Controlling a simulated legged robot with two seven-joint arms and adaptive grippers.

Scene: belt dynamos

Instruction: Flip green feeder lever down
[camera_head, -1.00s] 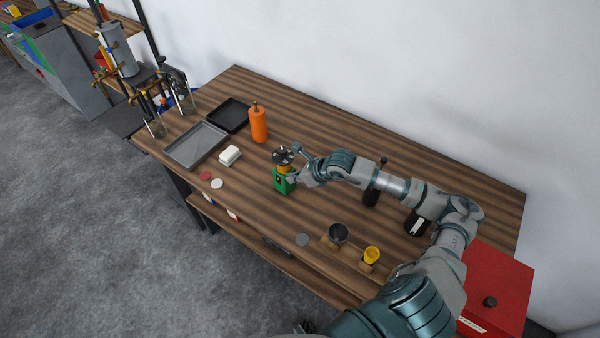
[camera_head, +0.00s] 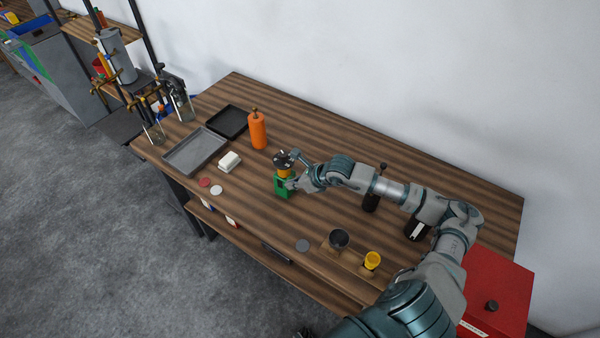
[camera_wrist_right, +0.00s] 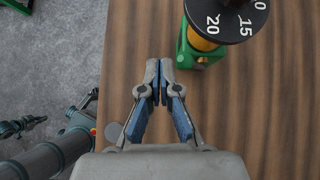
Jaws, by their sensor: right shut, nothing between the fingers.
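The green feeder (camera_head: 282,188) stands upright on the wooden table, with a yellow-orange body and a dark disc on top. In the right wrist view the green base (camera_wrist_right: 187,54) sits under the dark disc (camera_wrist_right: 225,20), which has white numbers. I cannot make out the lever; the disc and my gripper cover part of the feeder. My right gripper (camera_head: 296,183) is right beside the feeder; contact is unclear. In the right wrist view its fingertips (camera_wrist_right: 159,82) are together and empty, below and left of the feeder. My left gripper (camera_wrist_right: 22,127) shows small at the wrist view's left edge.
A black cup (camera_head: 339,239) and yellow cup (camera_head: 372,260) stand near the front edge. A red box (camera_head: 497,290) is at right. Table between feeder and cups is mostly clear.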

